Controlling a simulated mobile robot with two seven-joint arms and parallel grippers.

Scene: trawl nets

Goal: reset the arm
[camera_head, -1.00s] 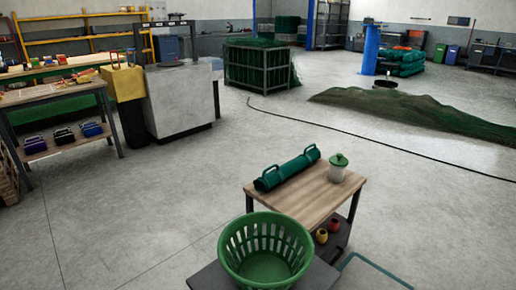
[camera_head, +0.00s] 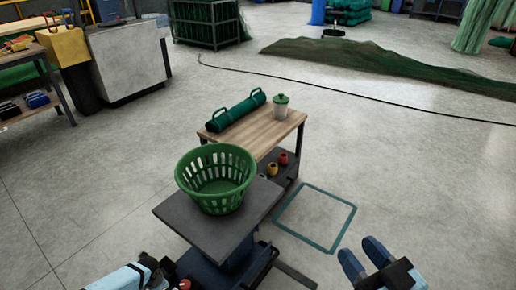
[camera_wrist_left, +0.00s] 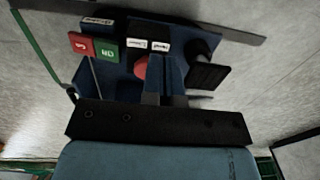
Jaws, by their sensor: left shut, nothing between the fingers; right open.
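My left gripper (camera_wrist_left: 165,62) is in the left wrist view, its blue fingers together with nothing held. It points at a dark blue control box with a red button plate (camera_wrist_left: 81,44), a green button plate (camera_wrist_left: 107,49) and a round red knob (camera_wrist_left: 141,67), partly hidden by the fingers. Whether it touches the box I cannot tell. In the head view my left arm comes in at the bottom left, beside the dark lift table (camera_head: 180,222). My right gripper (camera_head: 360,246) is at the bottom right, its blue fingers apart and empty, over bare floor.
A green slatted basket (camera_head: 216,180) stands on the lift table. Behind it, a wooden-topped cart (camera_head: 262,133) holds a green tube (camera_head: 236,111) and a lidded jar (camera_head: 281,107). A green outlined square (camera_head: 343,222) marks clear floor. A dark cable crosses the floor beyond.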

